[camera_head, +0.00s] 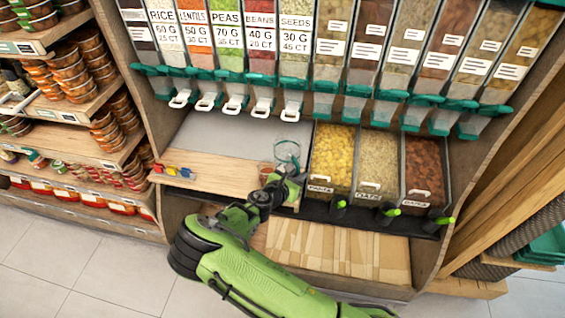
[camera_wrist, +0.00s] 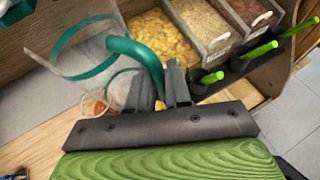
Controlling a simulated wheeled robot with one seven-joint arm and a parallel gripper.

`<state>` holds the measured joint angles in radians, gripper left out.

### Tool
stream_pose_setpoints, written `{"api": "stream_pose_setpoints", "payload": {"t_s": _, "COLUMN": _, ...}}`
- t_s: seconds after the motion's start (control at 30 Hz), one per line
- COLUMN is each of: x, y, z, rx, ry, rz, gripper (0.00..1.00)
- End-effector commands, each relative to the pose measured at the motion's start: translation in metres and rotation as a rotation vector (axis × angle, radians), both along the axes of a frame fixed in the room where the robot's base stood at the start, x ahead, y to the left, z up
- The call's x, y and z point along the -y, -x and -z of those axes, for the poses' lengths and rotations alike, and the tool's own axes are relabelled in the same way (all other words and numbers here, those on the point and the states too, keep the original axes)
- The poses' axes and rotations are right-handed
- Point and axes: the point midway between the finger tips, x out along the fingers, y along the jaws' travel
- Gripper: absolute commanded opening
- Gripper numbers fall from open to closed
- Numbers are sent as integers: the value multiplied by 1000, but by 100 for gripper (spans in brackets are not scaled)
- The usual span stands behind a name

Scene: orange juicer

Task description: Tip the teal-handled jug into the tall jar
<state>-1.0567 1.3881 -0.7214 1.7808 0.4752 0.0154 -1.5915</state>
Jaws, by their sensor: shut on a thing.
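The clear jug (camera_wrist: 75,38) with a teal band and a curved teal handle (camera_wrist: 137,50) is held in my gripper (camera_wrist: 160,82). The fingers are closed around the lower part of the handle. The jug looks tilted, and I cannot make out any contents in it. In the head view the jug (camera_head: 288,148) is above the wooden counter, beyond my gripper (camera_head: 285,180). A clear vessel (camera_head: 265,168) with something reddish low in it stands just left of and below the jug, partly hidden; it may be the tall jar. The wrist view shows orange bits (camera_wrist: 98,107) behind the jug.
Bins of yellow pasta (camera_head: 333,152), oats (camera_head: 378,160) and brown pieces (camera_head: 428,165) stand close to the right. Dispensers with white-handled spouts (camera_head: 235,104) hang above. Small coloured items (camera_head: 178,171) lie on the counter's left end. The counter (camera_head: 225,175) between is clear.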

Motion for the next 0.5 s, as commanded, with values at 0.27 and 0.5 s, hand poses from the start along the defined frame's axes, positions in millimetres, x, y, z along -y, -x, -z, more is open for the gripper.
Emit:
{"api": "stream_pose_setpoints", "payload": {"t_s": 0.27, "x": -1, "y": -1, "z": 0, "rx": 8, "ry": -7, "rz": 0, "gripper": 0}}
{"api": "stream_pose_setpoints", "payload": {"t_s": 0.5, "x": -5, "y": 11, "z": -1, "rx": 5, "ry": -6, "rz": -1, "gripper": 0}}
